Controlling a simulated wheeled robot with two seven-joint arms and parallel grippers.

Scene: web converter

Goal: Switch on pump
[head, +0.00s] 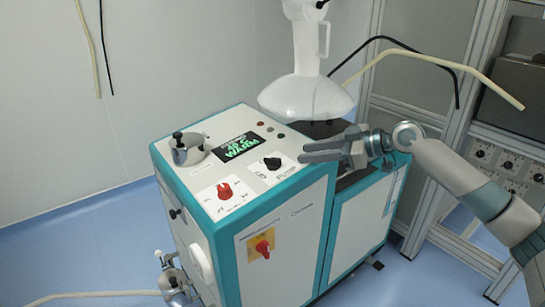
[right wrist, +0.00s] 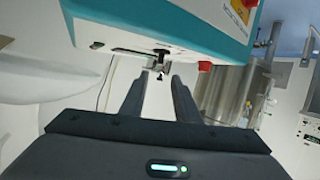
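The pump switch is a black rotary knob (head: 272,163) on a white label that appears to read "PUMP", on the sloped top panel of a white and teal machine (head: 290,240). My right gripper (head: 304,153) is just right of the black knob in the head view, apart from it, with its fingers pointing left over the panel. In the right wrist view the gripper (right wrist: 160,80) has its fingers spread with nothing between them. A black knob (right wrist: 161,51) shows ahead, just beyond the fingertips. My left gripper is in neither view.
A red knob (head: 225,190), a lit green display (head: 237,146) and a metal lidded fitting (head: 188,150) share the panel. A red-yellow switch (head: 263,246) is on the front face. A white extraction hood (head: 307,95) hangs above the gripper.

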